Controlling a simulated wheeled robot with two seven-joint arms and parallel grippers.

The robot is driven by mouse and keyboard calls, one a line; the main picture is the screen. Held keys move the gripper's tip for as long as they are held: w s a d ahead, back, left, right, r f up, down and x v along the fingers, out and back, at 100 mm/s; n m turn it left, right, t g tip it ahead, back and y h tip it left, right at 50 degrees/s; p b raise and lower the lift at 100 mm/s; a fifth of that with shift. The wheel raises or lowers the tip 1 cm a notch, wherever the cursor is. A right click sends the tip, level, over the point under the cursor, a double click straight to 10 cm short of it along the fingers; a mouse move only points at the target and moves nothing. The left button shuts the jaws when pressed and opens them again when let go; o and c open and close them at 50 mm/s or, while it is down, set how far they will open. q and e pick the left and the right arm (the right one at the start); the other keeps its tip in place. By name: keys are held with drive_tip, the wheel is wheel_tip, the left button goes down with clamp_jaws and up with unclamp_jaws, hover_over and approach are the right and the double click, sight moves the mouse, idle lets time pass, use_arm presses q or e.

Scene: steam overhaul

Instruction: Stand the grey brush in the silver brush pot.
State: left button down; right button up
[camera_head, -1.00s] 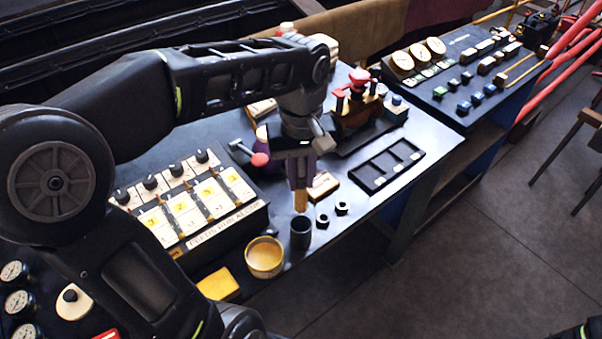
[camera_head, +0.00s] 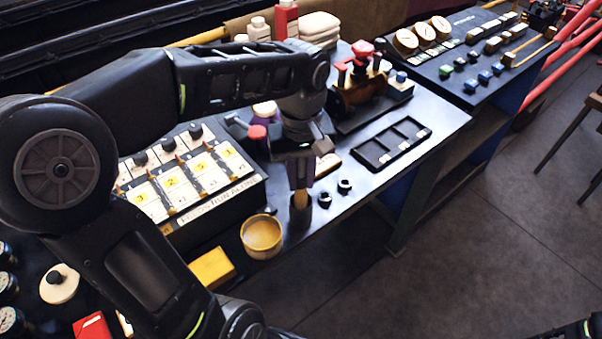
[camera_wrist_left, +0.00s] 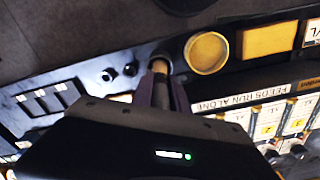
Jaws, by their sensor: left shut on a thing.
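My left gripper (camera_head: 300,180) points down and is shut on the brush (camera_head: 300,199), held upright with its tan end lowest. Only this end shows below the fingers in the head view. In the left wrist view the grey handle (camera_wrist_left: 161,93) sits between the purple fingers. The brush pot (camera_head: 296,226), a small dark grey cylinder, stands on the bench directly below. The brush's end overlaps the pot's rim in the picture; I cannot tell whether it is inside or just above. The pot (camera_wrist_left: 184,57) also shows at the fingertips in the wrist view. My right gripper is not seen.
A yellow round tin (camera_head: 262,238) stands close left of the pot, with a yellow block (camera_head: 212,268) beyond it. Two black nuts (camera_head: 335,192) lie to the right. A black compartment tray (camera_head: 392,145) and a switch panel (camera_head: 200,190) flank the space. The bench's front edge is near.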

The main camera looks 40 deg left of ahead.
use_arm(q)
drive_tip(key=shift+f+b, duration=0.4)
drive_tip(key=shift+f, duration=0.35)
drive_tip(key=c, duration=1.2)
unclamp_jaws()
drive_tip(key=shift+r, duration=0.1)
wheel_tip(320, 180, up, 8)
drive_tip(key=shift+f+p, duration=0.15)
drive_tip(key=shift+p, duration=0.2)
